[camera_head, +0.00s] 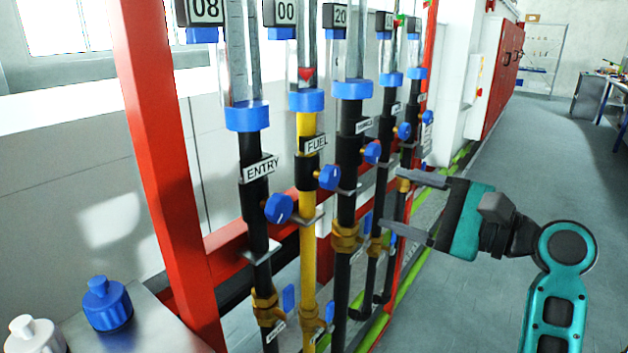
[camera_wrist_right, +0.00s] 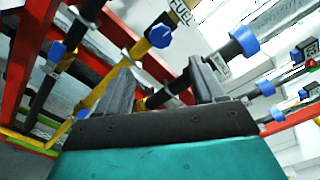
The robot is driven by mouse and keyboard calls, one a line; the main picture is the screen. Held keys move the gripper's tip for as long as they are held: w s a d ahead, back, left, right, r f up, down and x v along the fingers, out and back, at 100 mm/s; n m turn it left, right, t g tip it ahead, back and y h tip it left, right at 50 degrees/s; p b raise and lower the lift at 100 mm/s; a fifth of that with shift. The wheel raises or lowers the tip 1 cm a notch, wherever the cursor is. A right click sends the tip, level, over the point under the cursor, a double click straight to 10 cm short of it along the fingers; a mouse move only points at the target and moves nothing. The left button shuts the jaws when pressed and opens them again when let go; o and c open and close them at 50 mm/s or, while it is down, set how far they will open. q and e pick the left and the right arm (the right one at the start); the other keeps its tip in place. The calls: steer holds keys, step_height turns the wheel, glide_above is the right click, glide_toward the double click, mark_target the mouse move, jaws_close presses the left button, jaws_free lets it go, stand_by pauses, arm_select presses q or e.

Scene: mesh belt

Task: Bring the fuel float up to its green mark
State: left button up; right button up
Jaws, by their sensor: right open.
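The fuel line is a yellow pipe (camera_head: 307,240) with a FUEL label (camera_head: 314,143). Its clear tube rises above a blue collar. The red fuel float (camera_head: 305,74) sits low in that tube, just above the collar. The display above it (camera_head: 286,12) reads 00. The tube's top is cut off and I see no green mark on the part shown. The blue fuel knob (camera_head: 329,178) is at the pipe's right side; it also shows in the right wrist view (camera_wrist_right: 160,36). My right gripper (camera_head: 396,204) is open and empty, right of the knob and apart from it.
Neighbouring pipes stand close on both sides, with the ENTRY knob (camera_head: 278,208) at left and another blue knob (camera_head: 373,152) at right. A red post (camera_head: 160,150) stands at left. Brass valves with blue levers sit below. The floor at right is clear.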

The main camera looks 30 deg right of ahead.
mark_target(334, 179)
steer(key=x, duration=0.8)
steer(key=p+x, duration=0.1)
steer(key=x, duration=0.3)
steer(key=shift+w+a+r, duration=0.1)
steer(key=shift+a+r, duration=0.2)
steer(key=shift+a, duration=0.15)
steer(key=shift+c, duration=0.5)
steer(key=c, duration=0.9)
